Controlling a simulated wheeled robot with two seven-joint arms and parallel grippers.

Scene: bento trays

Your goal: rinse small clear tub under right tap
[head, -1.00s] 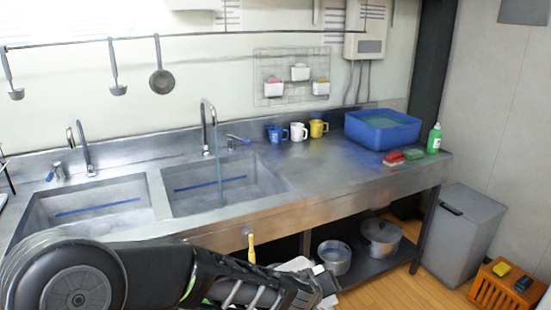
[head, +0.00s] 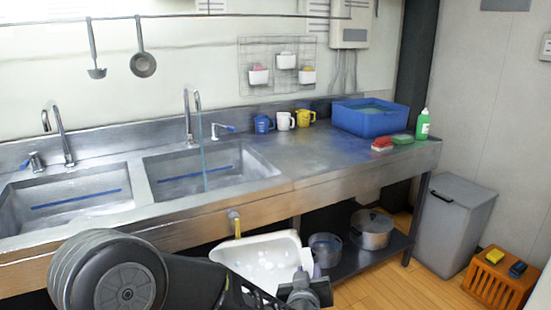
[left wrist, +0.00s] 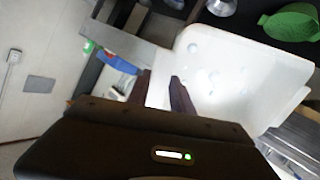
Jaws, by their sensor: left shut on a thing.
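My left gripper (head: 302,272) is shut on the rim of a whitish, see-through tub (head: 255,262) in front of the counter's front edge, below counter height. Pale round spots show on the tub's inside. In the left wrist view the tub (left wrist: 225,75) hangs from the two dark fingers (left wrist: 162,88) by its edge. The right tap (head: 190,110) stands behind the right sink (head: 215,172), and a thin stream of water (head: 204,155) falls from it into that sink. My right gripper is out of view.
The left sink (head: 70,200) has its own tap (head: 60,135). A yellow-handled drain valve (head: 236,222) sticks out of the counter front near the tub. Mugs (head: 285,121), a blue basin (head: 372,117) and sponges (head: 390,142) stand on the right. Pots (head: 370,230) sit on the lower shelf.

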